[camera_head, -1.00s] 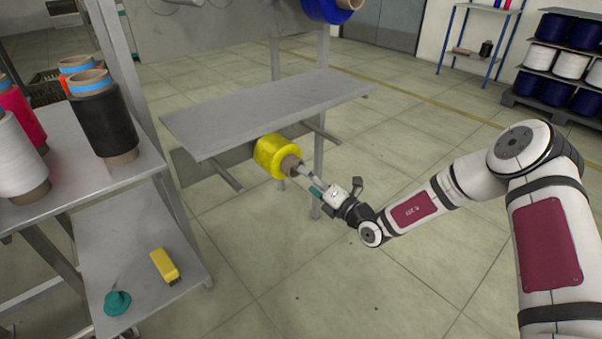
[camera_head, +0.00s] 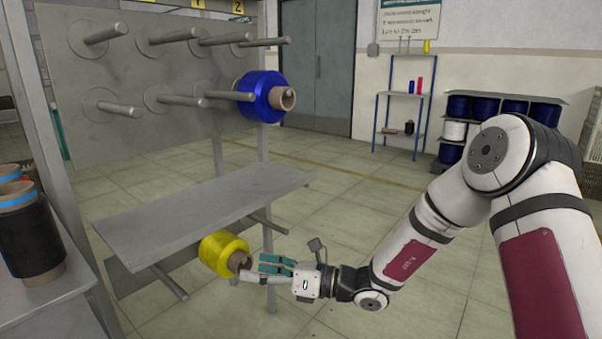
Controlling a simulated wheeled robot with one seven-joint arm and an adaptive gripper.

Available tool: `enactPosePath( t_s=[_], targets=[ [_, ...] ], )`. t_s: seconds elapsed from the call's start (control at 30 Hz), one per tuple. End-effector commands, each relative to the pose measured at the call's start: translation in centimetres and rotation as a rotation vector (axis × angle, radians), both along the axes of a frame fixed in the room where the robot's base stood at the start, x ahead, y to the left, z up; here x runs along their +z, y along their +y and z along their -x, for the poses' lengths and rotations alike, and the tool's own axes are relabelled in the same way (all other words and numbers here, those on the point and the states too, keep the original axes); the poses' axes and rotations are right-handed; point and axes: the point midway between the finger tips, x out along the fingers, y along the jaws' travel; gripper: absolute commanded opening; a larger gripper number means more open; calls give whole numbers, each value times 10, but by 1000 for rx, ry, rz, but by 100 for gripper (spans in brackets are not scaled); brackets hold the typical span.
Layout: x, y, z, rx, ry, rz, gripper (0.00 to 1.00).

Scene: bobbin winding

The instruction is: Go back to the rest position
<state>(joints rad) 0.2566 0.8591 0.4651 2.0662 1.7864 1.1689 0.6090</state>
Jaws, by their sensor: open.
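My gripper (camera_head: 260,269) is open beside the yellow bobbin, with its fingers spread and teal pads showing. What holds the bobbin up is hidden. My arm reaches in from the right, bent at the elbow.
A blue bobbin (camera_head: 262,97) hangs on a peg of the grey panel (camera_head: 140,80); the other pegs are bare. A black bobbin (camera_head: 30,235) stands on a table at left. A blue rack (camera_head: 376,120) and shelves of bobbins (camera_head: 505,105) stand behind. Floor (camera_head: 350,205) between is clear.

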Motion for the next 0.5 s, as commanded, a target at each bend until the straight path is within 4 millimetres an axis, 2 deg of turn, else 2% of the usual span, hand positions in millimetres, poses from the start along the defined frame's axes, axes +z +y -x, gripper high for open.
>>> enactPosePath(
  t_s=[0.03, 0.2, 0.37, 0.5],
  targets=[
    [17, 1, 16, 61, -85, 45, 79],
    [54, -4, 75, 271, -343, 188, 79],
    [78, -19, 130, 464, -567, 322, 79],
    [92, -40, 176, 633, -748, 439, 79]
  ],
)
